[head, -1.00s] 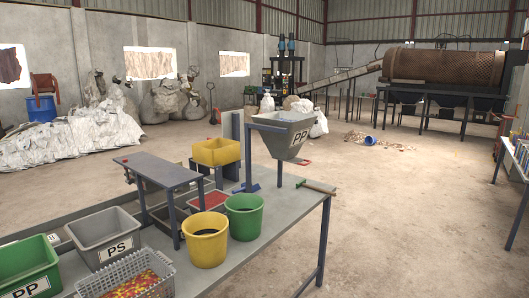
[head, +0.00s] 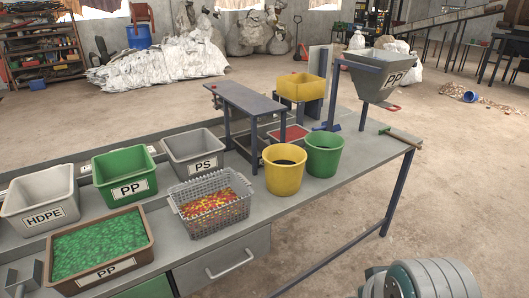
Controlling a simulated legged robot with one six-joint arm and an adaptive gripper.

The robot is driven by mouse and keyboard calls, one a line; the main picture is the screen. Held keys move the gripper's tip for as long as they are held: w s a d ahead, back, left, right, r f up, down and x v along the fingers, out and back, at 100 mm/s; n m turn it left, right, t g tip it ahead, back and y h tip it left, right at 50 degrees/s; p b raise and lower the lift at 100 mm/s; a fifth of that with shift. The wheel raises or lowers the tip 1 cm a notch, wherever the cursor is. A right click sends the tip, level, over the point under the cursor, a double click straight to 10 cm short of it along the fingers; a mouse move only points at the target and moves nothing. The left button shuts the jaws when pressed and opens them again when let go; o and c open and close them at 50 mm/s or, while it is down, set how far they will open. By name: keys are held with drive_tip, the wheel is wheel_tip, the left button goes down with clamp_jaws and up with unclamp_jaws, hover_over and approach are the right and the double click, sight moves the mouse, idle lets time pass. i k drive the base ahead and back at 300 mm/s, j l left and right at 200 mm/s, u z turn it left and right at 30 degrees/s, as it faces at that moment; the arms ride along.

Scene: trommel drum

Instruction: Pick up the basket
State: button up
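The basket (head: 218,223) is a grey mesh basket on the workbench, left of the yellow bucket. Red, orange and yellow flakes lie inside it. It stands upright, with its near and right walls in clear view. A rounded grey part of my arm shows at the bottom right edge, beyond the front of the bench. My gripper's fingers are not in view, and nothing touches the basket.
The yellow bucket (head: 284,174) and green bucket (head: 324,157) stand right of the basket. The PS bin (head: 195,158) is behind it, the green PP bin (head: 126,180) back left, and the brown PP tray (head: 98,275) front left. A raised metal stand (head: 244,98) rises behind. Bare bench lies in front.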

sight(206, 204)
drive_tip(key=i+j, duration=0.2)
drive_tip(key=j, duration=0.2)
drive_tip(key=i+j, duration=0.25)
drive_tip(key=j, duration=0.15)
drive_tip(key=i+j, duration=0.25)
drive_tip(key=j, duration=0.15)
drive_tip(key=i+j, duration=0.2)
drive_tip(key=j, duration=0.2)
drive_tip(key=l+z, duration=0.05)
